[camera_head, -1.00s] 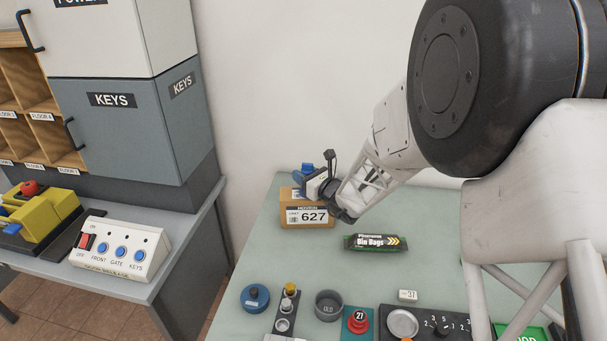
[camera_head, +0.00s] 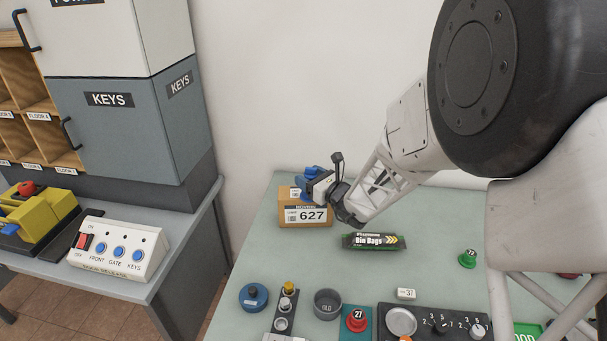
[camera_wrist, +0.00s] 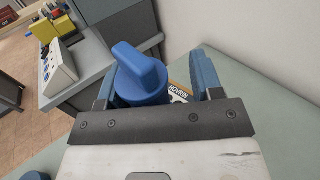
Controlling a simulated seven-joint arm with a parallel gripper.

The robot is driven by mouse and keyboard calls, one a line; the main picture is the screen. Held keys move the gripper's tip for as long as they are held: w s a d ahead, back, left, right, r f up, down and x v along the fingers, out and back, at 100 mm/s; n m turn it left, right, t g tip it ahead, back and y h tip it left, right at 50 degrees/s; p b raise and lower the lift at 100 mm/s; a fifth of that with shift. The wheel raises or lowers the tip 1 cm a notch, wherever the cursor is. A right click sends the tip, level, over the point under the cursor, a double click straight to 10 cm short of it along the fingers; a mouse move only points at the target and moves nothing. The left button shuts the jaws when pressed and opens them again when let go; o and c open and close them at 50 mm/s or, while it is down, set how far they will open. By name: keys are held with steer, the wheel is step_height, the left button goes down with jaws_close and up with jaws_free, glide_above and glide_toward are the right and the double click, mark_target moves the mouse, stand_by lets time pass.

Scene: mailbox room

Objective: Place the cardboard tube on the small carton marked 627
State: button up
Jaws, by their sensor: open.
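The small carton (camera_head: 293,217) marked 627 stands at the back left of the green table. My gripper (camera_head: 307,182) is at the carton's upper part in the head view, its blue fingers open. In the wrist view a blue round piece with a raised ridge (camera_wrist: 143,82) is between the open fingers (camera_wrist: 157,68). Part of the carton (camera_wrist: 179,92) shows behind it. Whether the blue piece rests on the carton is hidden. I see no plain brown cardboard tube; I cannot tell whether the blue piece belongs to one.
A bin bags pack (camera_head: 372,242) lies right of the carton. In front are a blue disc (camera_head: 254,297), a grey cup (camera_head: 327,303), a red knob (camera_head: 356,320) and a dial panel (camera_head: 440,322). A green piece (camera_head: 468,260) stands right.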

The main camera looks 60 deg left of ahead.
steer(key=w+d, duration=0.1)
steer(key=d, duration=0.7)
steer(key=shift+w+d, duration=0.15)
steer(key=shift+d, duration=0.2)
stand_by(0.5)
steer(key=w+d+r+n+h, duration=0.1)
steer(key=d+r+n+h, duration=0.35)
steer(key=d, duration=1.25)
steer(key=w+d+r+n+h, duration=0.15)
steer(key=d+r+n, duration=0.6)
steer(key=d, duration=0.85)
steer(key=s+d+r+n+t+h, duration=0.1)
steer(key=s+d+h, duration=0.3)
steer(key=d, duration=0.9)
steer(key=s+d+r+n+t+h, duration=0.1)
steer(key=s+d+h, duration=0.3)
steer(key=d, duration=1)
steer(key=s+d+r+n+t+h, duration=0.1)
steer(key=s+d+n+t+h, duration=0.1)
steer(key=d, duration=1.1)
steer(key=s+t+h, duration=0.1)
steer(key=s+h, duration=0.1)
steer(key=s, duration=0.1)
steer(key=shift+s+d+r, duration=0.15)
steer(key=shift+s+d, duration=0.15)
